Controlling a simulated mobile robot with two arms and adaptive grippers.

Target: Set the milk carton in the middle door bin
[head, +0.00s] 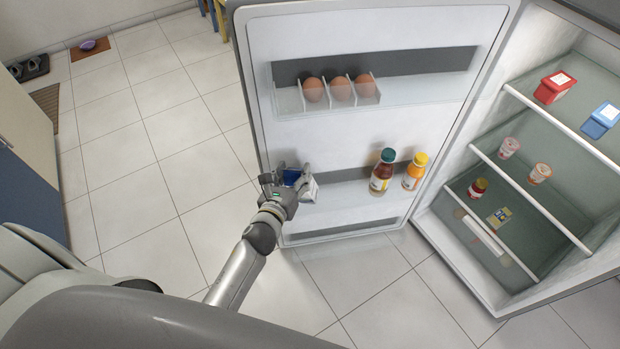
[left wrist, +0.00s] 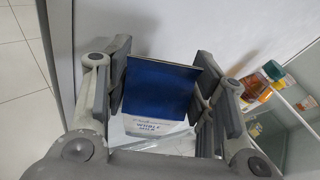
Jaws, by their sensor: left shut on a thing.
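The milk carton is white with a blue top. In the left wrist view the milk carton (left wrist: 158,92) sits between the fingers of my left gripper (left wrist: 158,100), which is shut on it. In the head view my left gripper (head: 288,180) is at the left part of the middle door bin (head: 340,193), with the carton's blue top (head: 291,176) showing between the fingers. The gripper hides most of the carton, so I cannot tell whether its base touches the bin. My right gripper is not in view.
A dark bottle (head: 382,172) and a yellow-capped bottle (head: 414,172) stand in the same bin, to the right. The upper bin holds an egg holder (head: 290,101) with eggs.

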